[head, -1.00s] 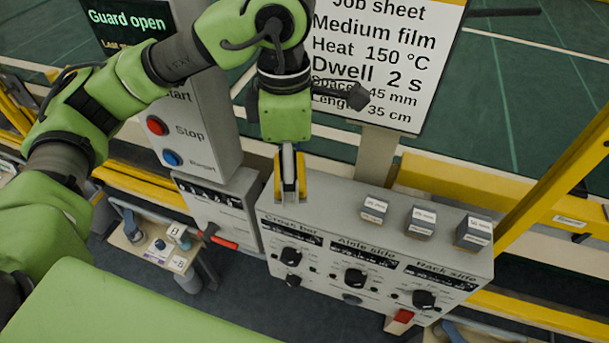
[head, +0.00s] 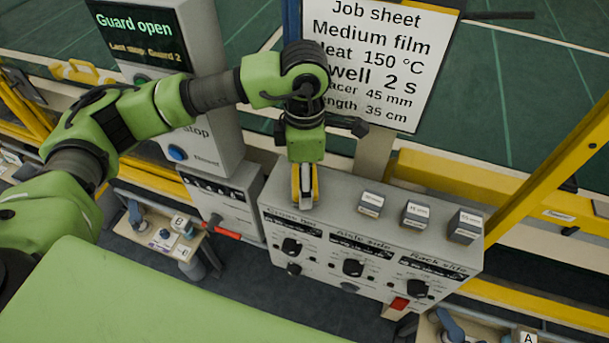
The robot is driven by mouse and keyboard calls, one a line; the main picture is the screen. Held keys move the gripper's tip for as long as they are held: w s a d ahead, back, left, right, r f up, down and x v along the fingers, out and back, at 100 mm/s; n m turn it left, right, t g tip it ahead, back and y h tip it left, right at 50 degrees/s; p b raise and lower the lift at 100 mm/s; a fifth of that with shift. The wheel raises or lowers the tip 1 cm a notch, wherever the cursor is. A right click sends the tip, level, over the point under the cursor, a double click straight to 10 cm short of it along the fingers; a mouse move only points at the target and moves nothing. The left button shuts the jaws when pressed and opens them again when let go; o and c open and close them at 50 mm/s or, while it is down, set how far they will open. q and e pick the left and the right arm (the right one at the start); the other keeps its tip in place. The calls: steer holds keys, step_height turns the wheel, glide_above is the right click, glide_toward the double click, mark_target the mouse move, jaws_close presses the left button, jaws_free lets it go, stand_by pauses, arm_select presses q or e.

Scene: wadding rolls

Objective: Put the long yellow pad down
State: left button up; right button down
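My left gripper (head: 304,196) points down over the left end of the top of the grey control box (head: 345,224). Its tips are at or just above that surface; I cannot tell whether they touch it. Yellow strips show on both sides of the fingers, with a pale grey part between them. I cannot tell whether the yellow is a held pad or part of the fingers, nor whether the gripper is open or shut. No separate long yellow pad is clearly visible. My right gripper is not in view.
Three small labelled blocks (head: 416,214) stand on the box's right half. The job sheet (head: 378,60) stands behind it, and a grey cabinet with a screen (head: 135,36) stands to the left. A slanted yellow post (head: 545,175) rises at right. A low side table (head: 160,240) is at lower left.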

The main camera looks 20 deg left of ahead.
arm_select(q)
steer(key=shift+f, duration=0.15)
steer(key=o, duration=0.7)
steer(key=shift+r, duration=0.35)
step_height(320, 180, up, 12)
steer(key=p, duration=0.5)
steer(key=shift+f, duration=0.15)
